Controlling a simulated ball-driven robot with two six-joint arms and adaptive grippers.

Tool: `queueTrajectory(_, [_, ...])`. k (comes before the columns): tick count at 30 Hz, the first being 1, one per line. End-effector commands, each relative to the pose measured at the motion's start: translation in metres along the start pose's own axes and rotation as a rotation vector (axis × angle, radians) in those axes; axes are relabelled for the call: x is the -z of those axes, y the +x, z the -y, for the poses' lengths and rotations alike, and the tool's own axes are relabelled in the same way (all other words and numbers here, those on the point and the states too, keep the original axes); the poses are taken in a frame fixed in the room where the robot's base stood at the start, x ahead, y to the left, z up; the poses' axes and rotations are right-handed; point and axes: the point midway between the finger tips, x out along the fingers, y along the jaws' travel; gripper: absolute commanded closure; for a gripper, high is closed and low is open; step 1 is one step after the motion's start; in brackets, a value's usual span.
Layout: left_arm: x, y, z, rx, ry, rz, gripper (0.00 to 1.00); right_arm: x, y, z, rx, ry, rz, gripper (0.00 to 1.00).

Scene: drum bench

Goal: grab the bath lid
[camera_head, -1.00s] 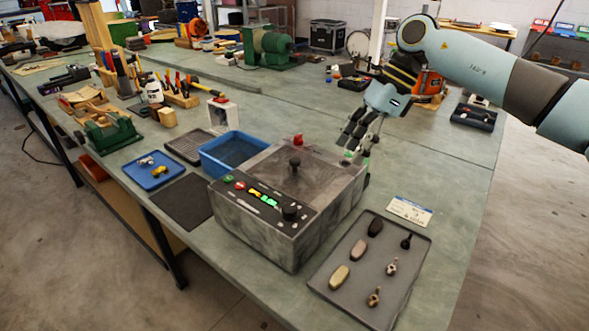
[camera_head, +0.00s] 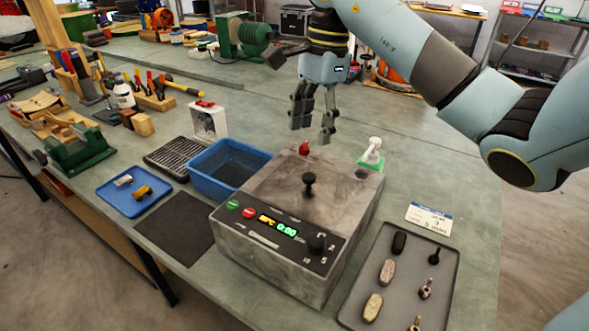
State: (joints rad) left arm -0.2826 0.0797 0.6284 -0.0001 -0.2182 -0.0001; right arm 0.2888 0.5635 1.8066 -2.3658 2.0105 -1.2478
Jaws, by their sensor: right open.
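The bath is a grey box (camera_head: 285,262) on the bench with a flat lid (camera_head: 330,182) on top. A black knob (camera_head: 309,184) stands upright in the middle of the lid. The lid looks closed. My right gripper (camera_head: 313,128) points down with its fingers apart and empty. In the picture it hangs above the lid's back edge, up from the knob and apart from it. My left gripper is not in view.
A red knob (camera_head: 304,148) and a white fitting with a green base (camera_head: 372,152) stand at the bath's back edge. A blue tub (camera_head: 218,190) is left of it. A grey tray (camera_head: 440,280) with several small parts lies right.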

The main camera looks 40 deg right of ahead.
Motion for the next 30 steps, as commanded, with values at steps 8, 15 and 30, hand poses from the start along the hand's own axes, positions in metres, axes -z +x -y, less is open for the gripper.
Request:
queueTrajectory(8, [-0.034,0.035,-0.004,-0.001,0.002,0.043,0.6,0.001,0.043,-0.001,-0.002,0.0,0.002,0.48])
queueTrajectory(15, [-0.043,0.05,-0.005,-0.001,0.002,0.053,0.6,0.001,0.06,-0.002,-0.001,0.0,0.001,0.48])
queueTrajectory(30, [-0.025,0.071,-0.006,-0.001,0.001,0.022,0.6,0.003,0.106,-0.008,-0.002,0.0,0.001,0.48])
